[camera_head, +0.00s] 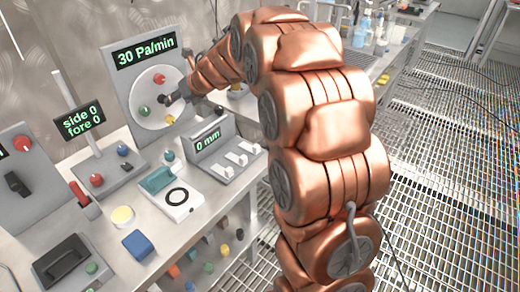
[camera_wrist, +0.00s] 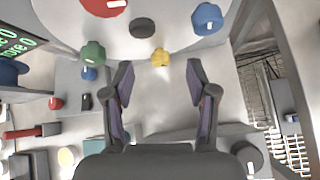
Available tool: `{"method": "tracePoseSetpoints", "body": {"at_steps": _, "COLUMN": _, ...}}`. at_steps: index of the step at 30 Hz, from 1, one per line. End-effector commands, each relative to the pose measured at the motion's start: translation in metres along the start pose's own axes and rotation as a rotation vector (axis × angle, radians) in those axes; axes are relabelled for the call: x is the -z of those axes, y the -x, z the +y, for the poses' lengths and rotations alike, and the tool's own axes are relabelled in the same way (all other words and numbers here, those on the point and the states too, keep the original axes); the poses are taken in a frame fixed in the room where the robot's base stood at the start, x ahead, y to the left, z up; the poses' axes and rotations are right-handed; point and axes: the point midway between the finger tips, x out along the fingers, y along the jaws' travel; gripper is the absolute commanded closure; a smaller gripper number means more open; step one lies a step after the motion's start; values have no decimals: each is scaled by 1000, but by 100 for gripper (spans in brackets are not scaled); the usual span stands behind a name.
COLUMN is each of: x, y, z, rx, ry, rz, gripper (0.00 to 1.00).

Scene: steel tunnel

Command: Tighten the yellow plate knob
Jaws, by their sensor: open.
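The yellow knob (camera_head: 170,119) sits low on a round pale plate (camera_head: 148,119), which is fixed to an upright grey panel under a display reading "30 Pa/min". In the wrist view the yellow knob (camera_wrist: 160,57) lies just beyond and between the fingertips of my open gripper (camera_wrist: 159,72), with nothing held. In the head view my gripper (camera_head: 171,98) is in front of the plate and hides its right part. The plate also carries a red knob (camera_wrist: 104,5), a green knob (camera_wrist: 93,53), a blue knob (camera_wrist: 207,18) and a dark central knob (camera_wrist: 142,27).
A "0 mm" slider box (camera_head: 226,158) stands below and right of the panel. A "side 0 fore 0" display (camera_head: 80,121) stands to the left. A teal block (camera_head: 157,180), a white ring plate (camera_head: 178,202) and a blue block (camera_head: 138,245) lie on the bench.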

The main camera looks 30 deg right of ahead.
Motion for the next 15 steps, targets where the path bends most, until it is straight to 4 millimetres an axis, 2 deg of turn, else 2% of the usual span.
{"method": "tracePoseSetpoints", "body": {"at_steps": 9, "x": -36, "y": 22, "z": -5, "rx": 80, "ry": -295, "rz": -190, "gripper": 42}}
{"method": "tracePoseSetpoints", "body": {"at_steps": 15, "x": -46, "y": 39, "z": -17, "rx": 137, "ry": -502, "rz": -293, "gripper": 42}}
